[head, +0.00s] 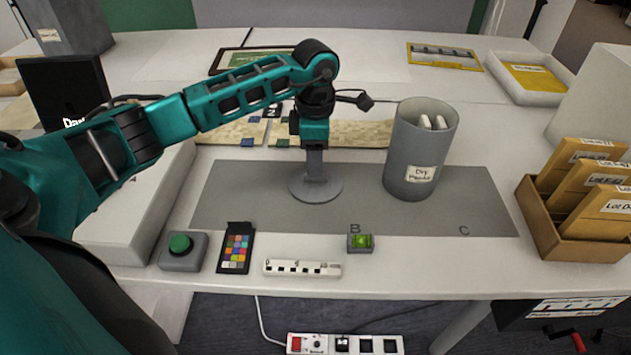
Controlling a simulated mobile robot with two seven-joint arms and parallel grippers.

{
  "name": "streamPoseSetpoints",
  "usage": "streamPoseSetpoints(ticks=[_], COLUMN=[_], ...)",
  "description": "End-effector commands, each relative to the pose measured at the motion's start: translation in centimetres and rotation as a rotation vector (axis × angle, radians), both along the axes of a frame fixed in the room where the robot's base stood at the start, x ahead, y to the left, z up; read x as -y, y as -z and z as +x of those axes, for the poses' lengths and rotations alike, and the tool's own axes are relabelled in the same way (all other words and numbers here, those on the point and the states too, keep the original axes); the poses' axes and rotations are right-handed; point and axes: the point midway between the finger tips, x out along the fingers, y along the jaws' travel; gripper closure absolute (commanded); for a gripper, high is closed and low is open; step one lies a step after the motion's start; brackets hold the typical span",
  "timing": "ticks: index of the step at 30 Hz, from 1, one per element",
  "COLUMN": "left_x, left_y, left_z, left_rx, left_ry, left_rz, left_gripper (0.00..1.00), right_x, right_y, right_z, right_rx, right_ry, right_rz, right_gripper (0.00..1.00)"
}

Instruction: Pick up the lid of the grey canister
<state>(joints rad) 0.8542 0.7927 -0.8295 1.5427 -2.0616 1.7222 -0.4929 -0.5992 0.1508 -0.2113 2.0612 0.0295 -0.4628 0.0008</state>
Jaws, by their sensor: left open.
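The grey canister (409,165) stands upright and uncovered on the right part of the grey mat, with a white label and pale packets (433,122) showing inside. Its lid (328,190), a flat round grey disc, lies on the mat to the left of the canister. My left gripper (315,158) points straight down right above the middle of the lid. It is open. A grey upright part shows between gripper and disc; I cannot tell whether it is the lid's handle or a finger, nor whether they touch. My right gripper is not in view.
The grey mat (240,205) is bare on the left and bears letters B and C. In front lie a green button box (183,251), colour card (236,248), scale bar (302,268) and small green level (360,242). A box of yellow envelopes (570,235) stands right.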

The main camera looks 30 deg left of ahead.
Motion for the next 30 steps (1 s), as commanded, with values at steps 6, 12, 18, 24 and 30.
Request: streamPoseSetpoints(ticks=[6, 12, 18, 24, 30], left_x=[-0.1, -0.1, -0.1, -0.1, -0.1], left_y=[3.3, 3.4, 3.4, 3.4, 3.4], left_z=[0.2, 0.2, 0.2, 0.2, 0.2], left_rx=[-0.002, 0.001, 0.0, 0.0, 0.0], left_ry=[0.0, 0.0, 0.0, 0.0, 0.0], left_rz=[0.0, -0.001, 0.0, 0.0, 0.0], left_gripper=[0.55, 0.55, 0.71, 0.9, 1.0], right_x=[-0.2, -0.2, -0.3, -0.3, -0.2], right_y=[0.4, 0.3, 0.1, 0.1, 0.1], right_z=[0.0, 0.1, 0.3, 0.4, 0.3], right_rx=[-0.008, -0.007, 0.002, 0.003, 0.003], right_ry=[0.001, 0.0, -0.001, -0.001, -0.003], right_rz=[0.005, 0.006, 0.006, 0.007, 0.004], right_gripper=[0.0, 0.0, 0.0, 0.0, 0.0])
